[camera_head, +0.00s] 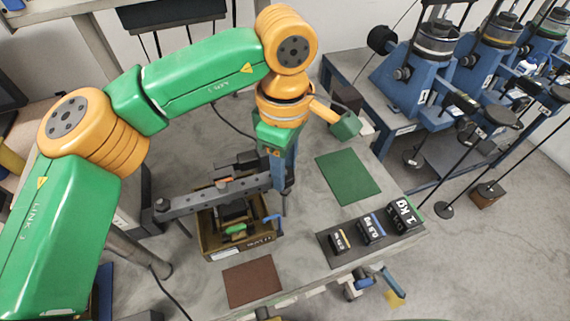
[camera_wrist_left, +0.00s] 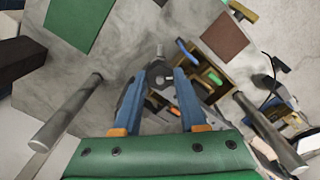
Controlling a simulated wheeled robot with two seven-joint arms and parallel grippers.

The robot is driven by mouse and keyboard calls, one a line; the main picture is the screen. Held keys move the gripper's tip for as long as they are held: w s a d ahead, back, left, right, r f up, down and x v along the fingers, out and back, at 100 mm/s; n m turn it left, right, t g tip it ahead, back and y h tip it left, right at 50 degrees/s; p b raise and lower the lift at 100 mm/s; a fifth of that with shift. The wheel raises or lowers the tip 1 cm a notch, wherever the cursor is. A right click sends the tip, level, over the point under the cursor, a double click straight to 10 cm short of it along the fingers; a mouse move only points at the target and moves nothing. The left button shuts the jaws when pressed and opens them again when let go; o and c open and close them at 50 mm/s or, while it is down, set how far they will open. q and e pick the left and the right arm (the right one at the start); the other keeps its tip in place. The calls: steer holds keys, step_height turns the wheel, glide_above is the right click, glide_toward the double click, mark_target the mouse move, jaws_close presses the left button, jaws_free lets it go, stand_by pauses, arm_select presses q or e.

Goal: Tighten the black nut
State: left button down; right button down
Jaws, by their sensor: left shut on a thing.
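My left gripper (camera_head: 286,188) points down at the right end of the long grey lever beam (camera_head: 215,197). In the left wrist view its two blue fingers (camera_wrist_left: 160,76) close around a small dark fitting (camera_wrist_left: 160,70), which I take to be the black nut. A slim grey post shows just beyond the fingertips. In the head view the fingers hide most of this fitting. A dark knob (camera_head: 162,206) sits at the beam's left end. My right gripper is in neither view.
A brown open box (camera_head: 240,247) with tools stands under the beam. A green mat (camera_head: 348,177) and a brown mat (camera_head: 252,282) lie on the grey table. Black weights (camera_head: 371,229) stand on a dark mat at right. Blue lever stands (camera_head: 410,85) fill the back right.

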arm_select(q)
steer(key=shift+c, duration=2.3)
jaws_free()
step_height(320, 180, up, 7)
steer(key=shift+r, duration=0.1)
